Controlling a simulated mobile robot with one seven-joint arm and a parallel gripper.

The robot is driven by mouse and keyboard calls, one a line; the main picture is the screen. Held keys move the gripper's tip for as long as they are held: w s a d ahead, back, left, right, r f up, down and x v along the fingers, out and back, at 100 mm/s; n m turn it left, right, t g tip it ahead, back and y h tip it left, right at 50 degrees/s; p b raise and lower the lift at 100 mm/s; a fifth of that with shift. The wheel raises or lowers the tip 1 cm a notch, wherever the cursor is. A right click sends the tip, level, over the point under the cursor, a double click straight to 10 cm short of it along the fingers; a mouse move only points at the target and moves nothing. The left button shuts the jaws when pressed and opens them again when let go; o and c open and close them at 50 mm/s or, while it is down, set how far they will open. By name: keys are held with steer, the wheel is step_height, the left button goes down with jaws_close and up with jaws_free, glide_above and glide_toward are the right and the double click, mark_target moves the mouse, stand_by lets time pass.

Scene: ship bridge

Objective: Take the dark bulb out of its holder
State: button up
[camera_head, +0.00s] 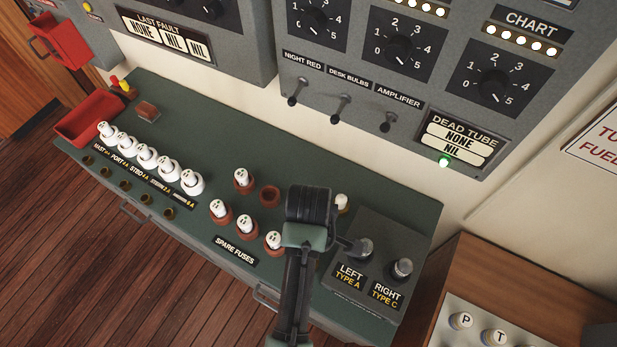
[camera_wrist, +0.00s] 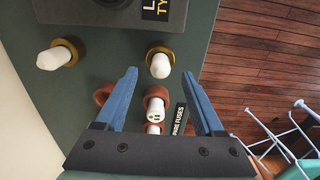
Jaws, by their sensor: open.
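Two grey, unlit-looking bulbs stand in a grey holder box (camera_head: 345,287) at the right end of the green console: the left bulb (camera_head: 362,249) over the label LEFT TYPE A and the right bulb (camera_head: 401,269) over RIGHT TYPE C. I cannot tell from colour which is the dark one. In the wrist view my gripper (camera_wrist: 171,78) is open and empty, over white bulbs with brass-coloured bases (camera_wrist: 160,65) and fuses. The box's edge (camera_wrist: 75,12) shows at the top, its bulbs out of view.
Spare fuses (camera_head: 218,210) in brown holders stand left of my gripper, with a row of white fuses (camera_head: 145,157) farther left. A panel above reads DEAD TUBE NONE NIL (camera_head: 455,140), with a lit green lamp (camera_head: 445,161). A wooden cabinet (camera_head: 490,265) stands at right.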

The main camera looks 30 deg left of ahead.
steer(key=shift+f+p, duration=0.35)
steer(key=shift+f, duration=1.7)
steer(key=shift+c, duration=0.2)
jaws_close()
